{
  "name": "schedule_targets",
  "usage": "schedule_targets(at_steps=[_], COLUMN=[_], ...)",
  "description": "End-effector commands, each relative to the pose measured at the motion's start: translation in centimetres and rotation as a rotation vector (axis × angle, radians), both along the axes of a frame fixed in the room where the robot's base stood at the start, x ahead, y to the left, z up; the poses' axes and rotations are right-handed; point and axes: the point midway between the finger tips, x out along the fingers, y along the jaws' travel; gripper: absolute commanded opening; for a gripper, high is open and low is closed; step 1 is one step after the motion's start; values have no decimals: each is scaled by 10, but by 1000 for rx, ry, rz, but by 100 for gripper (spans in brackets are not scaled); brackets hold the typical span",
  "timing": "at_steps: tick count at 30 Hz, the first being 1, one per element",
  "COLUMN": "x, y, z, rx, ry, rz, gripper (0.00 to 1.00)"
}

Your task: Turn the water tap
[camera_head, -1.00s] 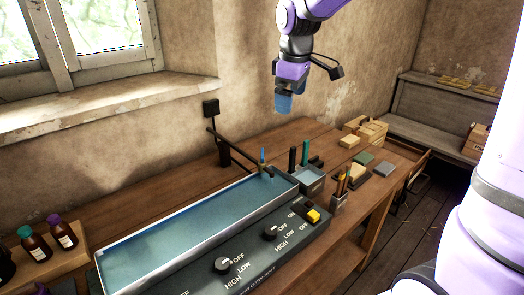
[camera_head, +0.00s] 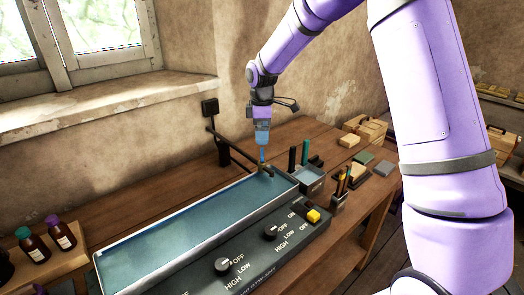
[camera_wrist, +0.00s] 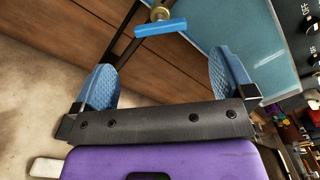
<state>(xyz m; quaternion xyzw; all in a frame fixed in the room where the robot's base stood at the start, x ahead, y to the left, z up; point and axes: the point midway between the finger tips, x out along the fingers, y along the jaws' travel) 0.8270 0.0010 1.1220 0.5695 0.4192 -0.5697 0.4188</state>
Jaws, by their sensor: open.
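The water tap is a dark pipe (camera_head: 232,147) reaching from the wall side over the far end of the water-filled trough. My gripper (camera_head: 262,138) points down just above the handle. In the wrist view my gripper (camera_wrist: 162,62) is open, its two blue ridged fingers wide apart with nothing between them. The handle appears just beyond the fingertips; contact is not visible.
The long trough (camera_head: 135,235) has a front panel with dark knobs (camera_head: 223,265) and a yellow switch (camera_head: 313,216). A pen holder (camera_head: 338,200) and a small bin (camera_head: 310,180) stand to the right. Bottles (camera_head: 62,235) stand at left. The wall is close behind.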

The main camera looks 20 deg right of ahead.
Motion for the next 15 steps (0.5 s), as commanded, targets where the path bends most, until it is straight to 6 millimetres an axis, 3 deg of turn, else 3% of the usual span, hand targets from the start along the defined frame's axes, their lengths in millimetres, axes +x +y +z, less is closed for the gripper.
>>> schedule_targets(at_steps=[7, 15], x=[0, 0], y=[0, 0], z=[-45, -72], rx=[-1, 0], ry=[3, 0], rz=[-1, -1], gripper=[100, 100])
